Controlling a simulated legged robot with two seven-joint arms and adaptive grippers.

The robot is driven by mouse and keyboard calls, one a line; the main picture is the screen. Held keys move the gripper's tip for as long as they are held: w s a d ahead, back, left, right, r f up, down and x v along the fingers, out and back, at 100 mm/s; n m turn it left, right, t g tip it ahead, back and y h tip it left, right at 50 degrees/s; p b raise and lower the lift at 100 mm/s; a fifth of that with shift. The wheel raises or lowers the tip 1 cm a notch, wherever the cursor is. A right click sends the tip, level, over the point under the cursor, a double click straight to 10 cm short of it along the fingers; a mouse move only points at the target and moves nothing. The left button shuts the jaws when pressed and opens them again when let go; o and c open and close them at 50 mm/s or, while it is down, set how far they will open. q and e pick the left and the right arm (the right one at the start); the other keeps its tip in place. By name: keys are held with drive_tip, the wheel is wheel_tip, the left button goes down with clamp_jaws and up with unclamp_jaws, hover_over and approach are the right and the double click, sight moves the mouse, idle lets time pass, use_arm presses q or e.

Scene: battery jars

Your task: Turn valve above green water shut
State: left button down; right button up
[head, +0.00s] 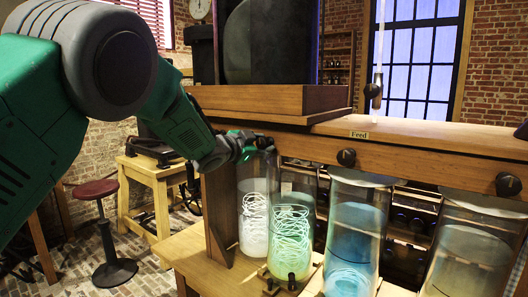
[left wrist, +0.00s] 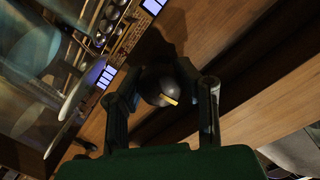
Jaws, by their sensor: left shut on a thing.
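My left gripper (head: 250,148) reaches in from the left and is shut on a dark round valve knob (left wrist: 160,86) on the wooden beam. The knob has a small yellow mark and sits between the two fingers in the left wrist view. In the head view the gripper mostly hides this knob. Below it stands a glass jar of greenish water (head: 290,243) with a pale coiled line in it.
A jar with a white coil (head: 254,226) stands behind left of the green one. A blue-water jar (head: 350,250) and a pale jar (head: 468,262) stand to the right. Other dark knobs (head: 346,158) sit along the beam (head: 430,167). A red-topped stool (head: 96,190) is at left.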

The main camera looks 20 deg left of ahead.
use_arm(q)
drive_tip(key=shift+m+b, duration=0.3)
drive_tip(key=shift+m, duration=0.2)
drive_tip(key=c, duration=1.1)
unclamp_jaws()
drive_tip(key=shift+s, duration=0.1)
drive_tip(key=shift+s+r, duration=0.1)
drive_tip(key=shift+s, duration=0.05)
drive_tip(key=v, duration=1.1)
drive_tip(key=shift+s+a, duration=0.1)
drive_tip(key=shift+s, duration=0.3)
